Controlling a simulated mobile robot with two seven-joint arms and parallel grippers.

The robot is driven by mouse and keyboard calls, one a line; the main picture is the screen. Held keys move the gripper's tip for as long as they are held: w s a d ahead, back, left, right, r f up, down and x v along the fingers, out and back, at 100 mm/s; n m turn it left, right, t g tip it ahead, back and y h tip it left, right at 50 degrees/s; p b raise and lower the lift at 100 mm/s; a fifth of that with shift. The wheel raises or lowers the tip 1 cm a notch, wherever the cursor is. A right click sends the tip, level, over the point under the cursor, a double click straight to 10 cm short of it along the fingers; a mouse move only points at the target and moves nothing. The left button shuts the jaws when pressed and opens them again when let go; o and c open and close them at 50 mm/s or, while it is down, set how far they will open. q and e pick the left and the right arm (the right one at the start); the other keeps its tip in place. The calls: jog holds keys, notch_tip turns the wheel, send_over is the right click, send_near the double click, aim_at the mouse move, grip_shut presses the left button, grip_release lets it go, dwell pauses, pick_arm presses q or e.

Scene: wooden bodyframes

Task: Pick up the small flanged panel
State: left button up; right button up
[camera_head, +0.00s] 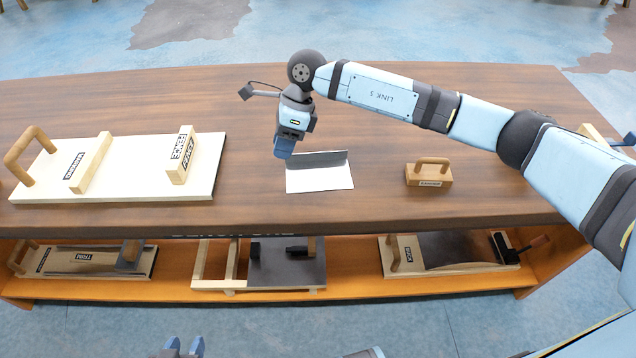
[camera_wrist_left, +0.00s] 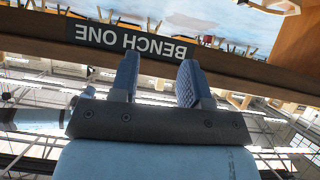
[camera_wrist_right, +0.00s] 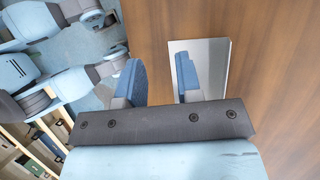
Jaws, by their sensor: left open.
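The small flanged panel (camera_head: 320,178) is a bright metal sheet with a darker raised flange along its far edge. It lies on the brown bench top (camera_head: 385,130) in the head view. My right gripper (camera_head: 284,150) is at the panel's far left corner, fingers pointing down. In the right wrist view the gripper (camera_wrist_right: 158,80) is open and empty; its right finger overlaps the panel (camera_wrist_right: 212,60). I cannot tell whether it touches. My left gripper (camera_head: 185,346) is low in front of the bench. It is open and empty in the left wrist view (camera_wrist_left: 157,80).
A pale board (camera_head: 120,192) with wooden handle and blocks lies on the bench's left. A small wooden handled block (camera_head: 429,173) stands right of the panel. The shelf below (camera_head: 350,288) holds several fixtures. Bare bench top lies behind the panel.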

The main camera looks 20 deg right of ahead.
aim_at(317, 153)
jog(key=w+d+r+t+h+b, duration=0.2)
jog(key=w+d+h, duration=0.35)
jog(key=d, duration=0.35)
jog(key=shift+y, duration=0.45)
notch_tip(317, 153, down, 8)
jog(key=shift+w+r, duration=0.1)
jog(key=f, duration=0.5)
jog(key=shift+s, duration=0.2)
grip_shut()
